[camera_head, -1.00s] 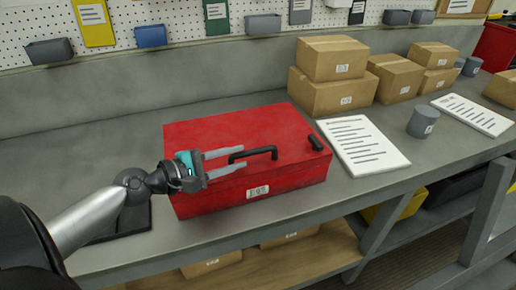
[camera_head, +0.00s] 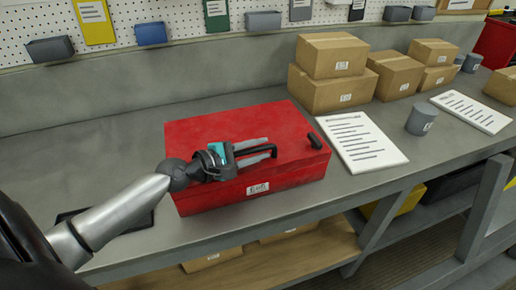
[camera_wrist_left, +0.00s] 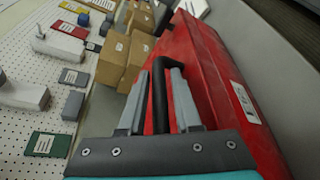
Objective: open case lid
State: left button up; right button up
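The red case (camera_head: 215,125) lies on the grey workbench with its lid down. The case also shows there behind the fingers (camera_wrist_left: 205,65). A small black piece (camera_head: 315,140) sits on the lid's right side. My right gripper is not in view.
Cardboard boxes (camera_head: 333,93) stand at the back right. A white printed sheet (camera_head: 358,140) lies right of the case, with a grey cup (camera_head: 421,120) beyond it. Bins hang on the pegboard behind. The bench left of the case is mostly clear.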

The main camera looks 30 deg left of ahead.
pick_arm(q)
grip_shut()
dwell(1.4)
